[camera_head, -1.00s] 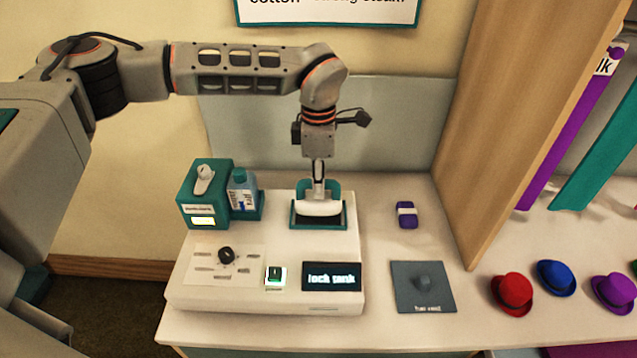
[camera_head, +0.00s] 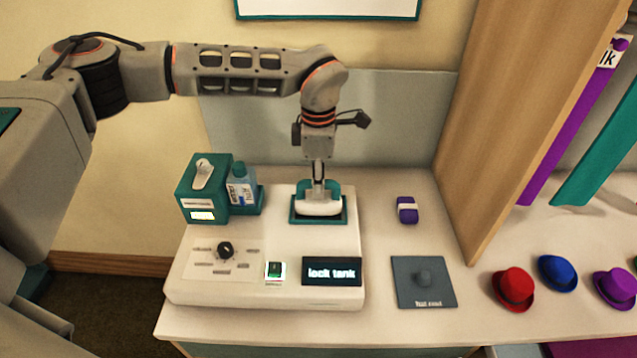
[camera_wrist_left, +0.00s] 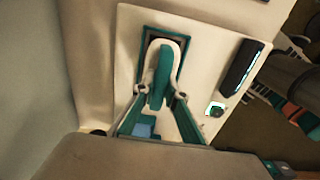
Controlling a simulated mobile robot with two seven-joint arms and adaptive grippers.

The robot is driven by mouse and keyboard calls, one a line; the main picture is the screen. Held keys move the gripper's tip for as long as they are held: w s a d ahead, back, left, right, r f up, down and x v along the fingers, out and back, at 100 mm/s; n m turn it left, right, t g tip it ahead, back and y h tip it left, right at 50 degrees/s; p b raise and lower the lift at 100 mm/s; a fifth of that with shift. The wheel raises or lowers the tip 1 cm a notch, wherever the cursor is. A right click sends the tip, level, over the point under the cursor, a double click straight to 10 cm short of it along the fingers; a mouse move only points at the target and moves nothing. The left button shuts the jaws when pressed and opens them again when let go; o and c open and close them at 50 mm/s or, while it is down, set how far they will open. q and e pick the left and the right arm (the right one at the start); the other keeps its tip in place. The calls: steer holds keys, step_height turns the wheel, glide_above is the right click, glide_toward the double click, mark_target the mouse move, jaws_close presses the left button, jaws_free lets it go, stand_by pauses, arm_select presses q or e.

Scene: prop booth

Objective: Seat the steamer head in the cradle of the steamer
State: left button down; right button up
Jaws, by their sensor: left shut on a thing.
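The white steamer head (camera_head: 320,208) with its teal handle is in my left gripper (camera_head: 319,186), which is shut on it. The head is upright, within the outline of the teal-rimmed cradle (camera_head: 342,219) at the back right of the white steamer base (camera_head: 275,235). I cannot tell whether it touches the cradle floor. In the left wrist view, the fingers (camera_wrist_left: 160,92) close on both sides of the teal handle (camera_wrist_left: 158,76), and the cradle rim (camera_wrist_left: 184,44) frames the head. My right gripper is not in view.
A teal tank box (camera_head: 190,190) with a lever and a bottle (camera_head: 241,188) stands left of the cradle. The base carries a knob (camera_head: 226,250), a lit switch (camera_head: 275,271) and a "lock tank" display (camera_head: 332,272). A purple block (camera_head: 406,210), grey pad (camera_head: 424,295) and small hats lie right.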

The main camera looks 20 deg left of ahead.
arm_select(q)
steer(key=shift+f, duration=0.15)
steer(key=shift+f, duration=0.35)
steer(key=shift+f, duration=0.1)
stand_by(0.5)
steer(key=c, duration=2)
jaws_free()
steer(key=shift+o, duration=0.2)
step_height(320, 180, up, 12)
steer(key=shift+r, duration=0.1)
